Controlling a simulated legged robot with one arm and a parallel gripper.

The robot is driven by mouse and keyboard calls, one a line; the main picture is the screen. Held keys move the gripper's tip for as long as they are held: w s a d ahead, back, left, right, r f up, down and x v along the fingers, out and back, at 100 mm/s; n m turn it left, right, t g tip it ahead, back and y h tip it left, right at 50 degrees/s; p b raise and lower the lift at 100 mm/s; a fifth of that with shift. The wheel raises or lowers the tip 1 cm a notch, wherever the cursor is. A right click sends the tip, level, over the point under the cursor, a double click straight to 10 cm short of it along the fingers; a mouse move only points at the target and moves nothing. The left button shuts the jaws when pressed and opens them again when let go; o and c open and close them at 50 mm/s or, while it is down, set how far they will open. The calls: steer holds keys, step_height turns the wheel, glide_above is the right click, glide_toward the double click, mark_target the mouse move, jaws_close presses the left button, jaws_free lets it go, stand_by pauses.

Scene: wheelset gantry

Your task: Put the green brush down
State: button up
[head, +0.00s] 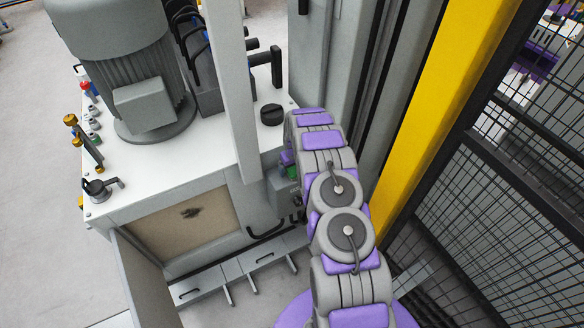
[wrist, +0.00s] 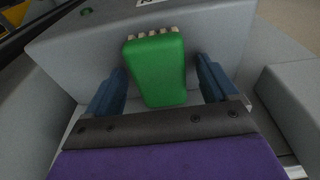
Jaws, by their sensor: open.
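The green brush (wrist: 157,72) is in the wrist view, with a row of pale bristle tufts along its far edge. It lies against or in front of a grey wall. My gripper (wrist: 162,66) is open, with one dark blue finger on each side of the brush and a visible gap on both sides. In the head view only a small green patch of the brush (head: 293,172) shows beside my arm, which hides most of my gripper. The underside of the brush and what bears it are not clear.
Grey walls (wrist: 75,50) enclose the brush, and a grey block (wrist: 290,105) stands at the right. In the head view, a white-topped machine cabinet (head: 150,165) with a motor is at the left. A yellow post (head: 425,100) and a black mesh fence (head: 490,190) are close at the right.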

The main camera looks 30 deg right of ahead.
step_height(320, 180, up, 14)
steer(key=s+p, duration=0.2)
steer(key=p, duration=0.1)
step_height(320, 180, up, 11)
glide_above(293, 172)
steer(key=s+a, duration=0.5)
steer(key=a, duration=0.1)
steer(key=s+a+r+g, duration=0.1)
steer(key=s+a+r, duration=0.3)
steer(key=s+r, duration=0.25)
steer(key=s+a+r+g, duration=0.1)
steer(key=s+a+r, duration=0.3)
steer(key=s+r, duration=0.3)
steer(key=s+a+r, duration=0.2)
steer(key=s, duration=1.2)
steer(key=s+a+r+g, duration=0.1)
steer(key=s+a+r, duration=0.1)
steer(key=s, duration=1.3)
steer(key=shift+a+r, duration=0.3)
steer(key=shift+a, duration=0.05)
